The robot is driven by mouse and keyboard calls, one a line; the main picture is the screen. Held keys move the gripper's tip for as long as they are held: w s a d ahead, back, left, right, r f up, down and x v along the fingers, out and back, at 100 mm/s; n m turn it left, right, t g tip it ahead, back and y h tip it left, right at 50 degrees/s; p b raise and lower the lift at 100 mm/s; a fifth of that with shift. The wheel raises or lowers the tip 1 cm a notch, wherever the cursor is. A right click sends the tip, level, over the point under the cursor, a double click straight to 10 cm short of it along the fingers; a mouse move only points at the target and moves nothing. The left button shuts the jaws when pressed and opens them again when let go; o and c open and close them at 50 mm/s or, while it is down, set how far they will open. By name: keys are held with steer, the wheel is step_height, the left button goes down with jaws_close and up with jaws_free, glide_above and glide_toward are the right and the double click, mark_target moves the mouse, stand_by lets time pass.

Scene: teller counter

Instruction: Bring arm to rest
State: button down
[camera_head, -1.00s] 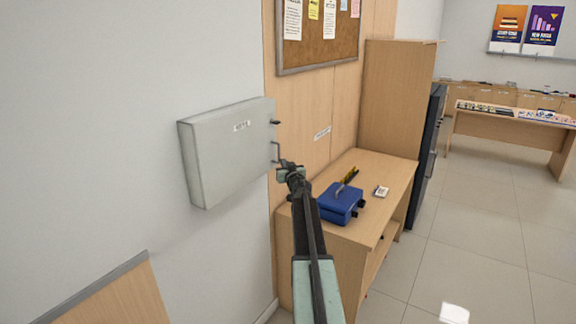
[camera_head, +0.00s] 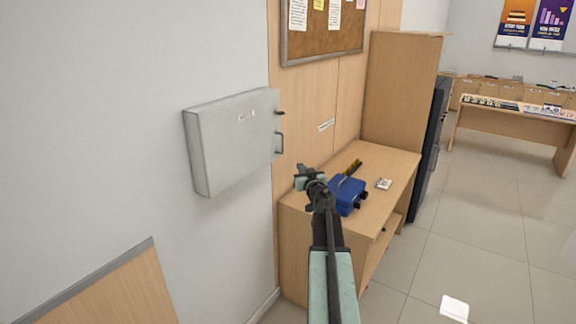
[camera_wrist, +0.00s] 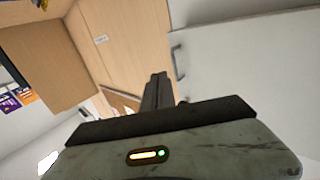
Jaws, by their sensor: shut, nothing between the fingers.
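My gripper (camera_head: 305,177) is shut and empty in the head view, held out over the near left end of the wooden counter. Its closed fingers (camera_wrist: 156,92) also show in the wrist view. The grey wall cabinet (camera_head: 232,140) is to the left of my gripper, with its door closed and a handle (camera_head: 279,143) on its right side. My gripper is apart from that handle. The cabinet's pale face fills the right of the wrist view (camera_wrist: 250,55).
A blue case (camera_head: 346,195) sits on the wooden counter (camera_head: 385,205), close behind my gripper, with a yellow-and-black tool (camera_head: 353,167) by it. A small white item (camera_head: 384,184) lies to the right. A tall wooden panel (camera_head: 400,95) stands behind. The floor (camera_head: 480,240) at right is clear.

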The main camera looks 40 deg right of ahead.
steer(key=s+a+f+m+g+y, duration=0.1)
steer(key=a+f+g, duration=0.55)
steer(key=a, duration=0.85)
steer(key=a+f+m+g, duration=0.1)
steer(key=a+f+g, duration=0.3)
steer(key=a+f, duration=0.8)
steer(key=s+a+f+n+g+y, duration=0.1)
steer(key=s+a, duration=0.3)
steer(key=a, duration=0.5)
steer(key=s+a+f+n+g+y, duration=0.2)
steer(key=s+a, duration=0.3)
steer(key=a, duration=0.5)
steer(key=s+a+f+n+g+y, duration=0.2)
steer(key=s+a+n+y, duration=0.1)
steer(key=a, duration=0.7)
steer(key=shift+s+f+n+g+y, duration=0.2)
steer(key=shift+s+n+g+y, duration=0.2)
steer(key=shift+s+n, duration=0.3)
steer(key=shift+d, duration=0.1)
